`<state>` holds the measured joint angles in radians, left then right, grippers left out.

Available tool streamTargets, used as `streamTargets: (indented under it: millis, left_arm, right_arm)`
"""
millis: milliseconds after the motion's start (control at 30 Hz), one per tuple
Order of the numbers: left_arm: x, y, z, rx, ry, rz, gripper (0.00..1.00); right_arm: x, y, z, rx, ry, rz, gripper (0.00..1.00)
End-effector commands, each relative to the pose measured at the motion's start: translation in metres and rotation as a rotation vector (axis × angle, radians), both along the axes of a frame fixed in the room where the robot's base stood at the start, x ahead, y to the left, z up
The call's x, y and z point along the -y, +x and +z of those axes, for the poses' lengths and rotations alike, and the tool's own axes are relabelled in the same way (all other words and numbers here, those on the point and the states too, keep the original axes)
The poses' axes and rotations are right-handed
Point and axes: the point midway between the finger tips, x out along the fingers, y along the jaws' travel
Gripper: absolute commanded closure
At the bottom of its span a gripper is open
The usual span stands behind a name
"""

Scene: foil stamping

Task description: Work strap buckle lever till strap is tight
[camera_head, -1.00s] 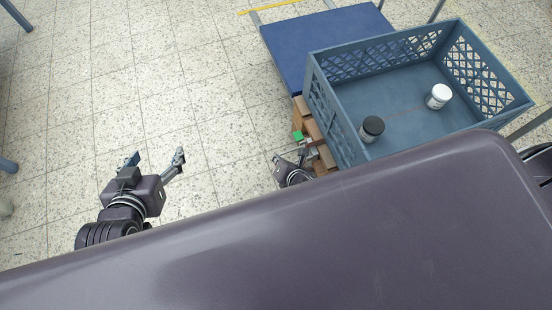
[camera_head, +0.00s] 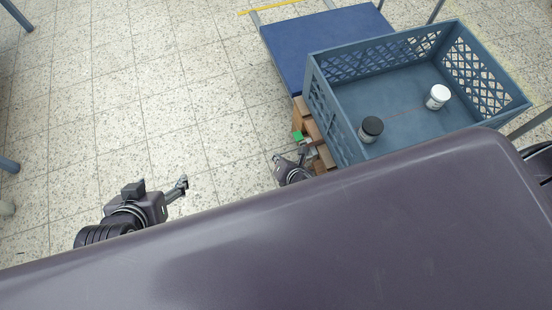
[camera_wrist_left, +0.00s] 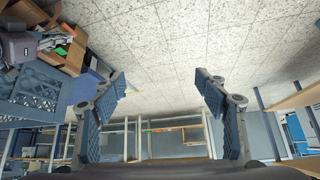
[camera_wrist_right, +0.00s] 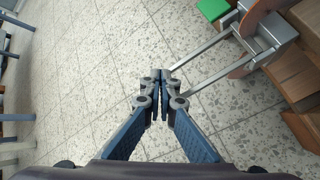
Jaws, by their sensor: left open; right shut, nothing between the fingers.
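The strap buckle (camera_wrist_right: 268,38) is a grey metal piece at the upper right of the right wrist view, beside curved brown parts. Two thin metal bars (camera_wrist_right: 205,84) reach from it down and left toward my right gripper. My right gripper (camera_wrist_right: 161,78) is shut and empty, its tips close to the bar ends; I cannot tell whether they touch. In the head view my right gripper (camera_head: 302,157) is beside the wooden stack (camera_head: 310,128), left of the crate. My left gripper (camera_wrist_left: 160,86) is open and empty, well away over the floor; it also shows in the head view (camera_head: 162,188).
A blue crate (camera_head: 345,133) holds a dark-lidded jar (camera_head: 371,129) and a white jar (camera_head: 438,97). A green block (camera_wrist_right: 213,9) is next to the buckle. A blue panel (camera_head: 285,52) lies behind the crate.

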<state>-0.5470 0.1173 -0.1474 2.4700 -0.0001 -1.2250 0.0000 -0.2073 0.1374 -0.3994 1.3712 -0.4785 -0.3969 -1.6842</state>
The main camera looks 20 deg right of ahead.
Motion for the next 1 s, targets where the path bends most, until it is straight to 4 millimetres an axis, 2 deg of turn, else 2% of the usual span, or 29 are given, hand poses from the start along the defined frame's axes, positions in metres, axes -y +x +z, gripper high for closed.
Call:
streamTargets:
  millis: [1000]
  left_arm:
    - [-0.019, -0.059, -0.026, -0.247, 0.053, 0.021, 0.33]
  right_arm:
    - [0.0, 0.0, 0.01, 0.0, 0.0, 0.0, 1.0]
